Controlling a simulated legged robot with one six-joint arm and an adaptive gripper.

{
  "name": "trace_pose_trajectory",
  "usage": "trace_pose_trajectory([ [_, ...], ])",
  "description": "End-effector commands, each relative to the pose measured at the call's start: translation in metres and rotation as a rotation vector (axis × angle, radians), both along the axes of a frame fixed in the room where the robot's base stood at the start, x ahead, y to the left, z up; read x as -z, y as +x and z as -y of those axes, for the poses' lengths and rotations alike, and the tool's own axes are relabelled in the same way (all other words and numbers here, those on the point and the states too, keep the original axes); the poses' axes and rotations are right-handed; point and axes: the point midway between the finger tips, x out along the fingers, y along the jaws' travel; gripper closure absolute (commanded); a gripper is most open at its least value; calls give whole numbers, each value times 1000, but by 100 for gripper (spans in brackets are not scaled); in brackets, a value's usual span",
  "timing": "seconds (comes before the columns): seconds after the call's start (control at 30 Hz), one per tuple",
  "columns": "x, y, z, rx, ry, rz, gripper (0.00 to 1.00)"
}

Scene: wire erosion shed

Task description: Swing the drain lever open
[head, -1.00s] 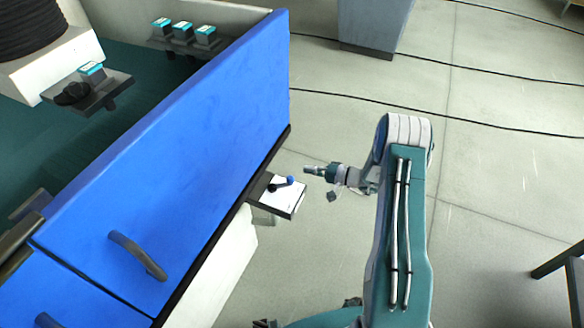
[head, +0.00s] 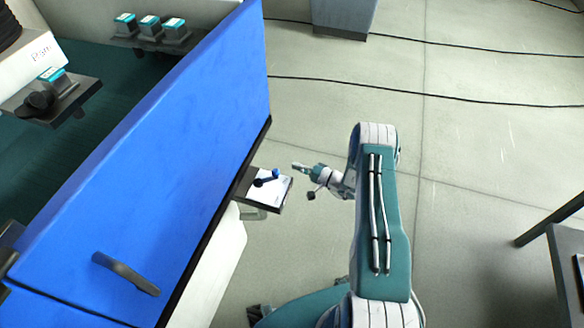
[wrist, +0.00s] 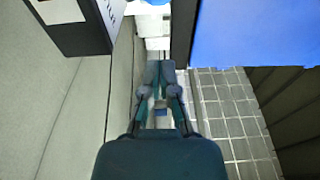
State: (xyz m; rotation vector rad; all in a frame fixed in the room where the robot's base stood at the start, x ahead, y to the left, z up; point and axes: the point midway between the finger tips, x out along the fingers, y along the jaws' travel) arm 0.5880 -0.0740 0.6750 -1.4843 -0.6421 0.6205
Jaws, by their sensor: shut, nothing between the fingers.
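The drain lever (head: 266,178) is a short dark blue arm with a round knob, on a white-topped plate (head: 272,194) that juts from the machine's side. In the head view its knob end points right, towards my gripper. My gripper (head: 298,167) is just right of and slightly above the knob in the picture, with a small gap showing between them. In the wrist view my gripper (wrist: 161,68) has its fingertips together with nothing visible between them. I cannot clearly make out the lever in the wrist view.
The blue machine panel (head: 170,150) with a dark handle (head: 125,273) stands left of the plate. A dark bench (head: 565,255) is at the right edge. Black cables (head: 430,94) cross the floor at the back.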

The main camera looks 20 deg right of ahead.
Motion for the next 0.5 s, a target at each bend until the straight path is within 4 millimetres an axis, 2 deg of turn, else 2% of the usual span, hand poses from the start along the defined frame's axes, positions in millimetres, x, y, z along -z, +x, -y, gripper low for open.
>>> trace_pose_trajectory([
  [0.2, 0, 27, -31, -4, -1, 1, 100],
  [0.5, -1, 58, -63, -4, 0, 0, 100],
])
